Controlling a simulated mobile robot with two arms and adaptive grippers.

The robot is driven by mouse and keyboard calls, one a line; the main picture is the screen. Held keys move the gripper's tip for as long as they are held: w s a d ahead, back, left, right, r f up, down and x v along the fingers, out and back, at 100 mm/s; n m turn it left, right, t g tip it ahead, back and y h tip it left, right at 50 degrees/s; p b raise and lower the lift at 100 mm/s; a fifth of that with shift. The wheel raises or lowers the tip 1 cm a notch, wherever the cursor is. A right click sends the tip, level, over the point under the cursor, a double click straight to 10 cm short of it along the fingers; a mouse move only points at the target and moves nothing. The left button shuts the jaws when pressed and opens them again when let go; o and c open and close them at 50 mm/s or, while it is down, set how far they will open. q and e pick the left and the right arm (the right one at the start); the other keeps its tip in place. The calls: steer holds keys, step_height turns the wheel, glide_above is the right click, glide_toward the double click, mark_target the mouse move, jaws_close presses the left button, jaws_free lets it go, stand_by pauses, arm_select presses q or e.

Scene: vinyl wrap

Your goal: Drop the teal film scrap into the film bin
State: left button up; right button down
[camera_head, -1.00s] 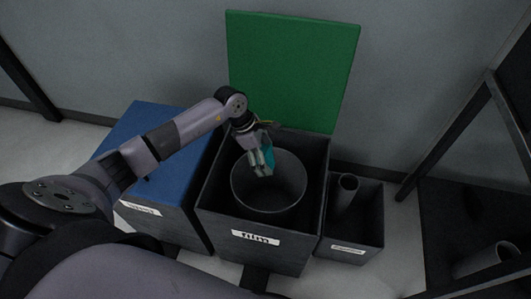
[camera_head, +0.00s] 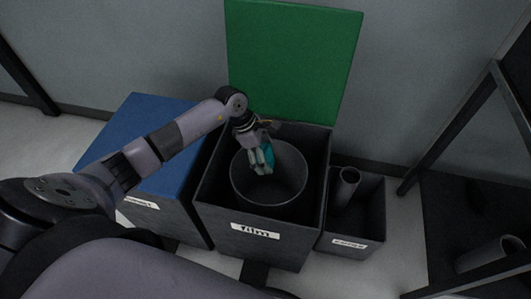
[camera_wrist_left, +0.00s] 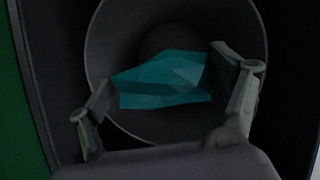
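The teal film scrap (camera_head: 269,154) is crumpled and sits between the fingers of my left gripper (camera_head: 262,161), over the mouth of a round grey container inside the film bin (camera_head: 213,205). In the left wrist view the scrap (camera_wrist_left: 162,80) spans the gap between the two fingers of the left gripper (camera_wrist_left: 165,88), its ends at the fingertips. The round container's wall (camera_wrist_left: 115,40) shows behind it. The film bin is dark, labelled "film", with its green lid (camera_head: 294,65) raised at the back. My right gripper is not in view.
A bin with a closed blue lid (camera_head: 150,142) stands left of the film bin. A smaller dark open bin (camera_head: 366,220) holding a tube (camera_head: 346,186) stands to the right. A dark rack (camera_head: 455,215) is at the far right, and a grey wall is behind.

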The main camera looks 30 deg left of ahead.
arm_select(q)
steer(key=o, duration=0.4)
steer(key=shift+c, duration=0.2)
steer(key=shift+r, duration=0.1)
steer(key=v, duration=1.2)
steer(key=shift+s+a, duration=0.1)
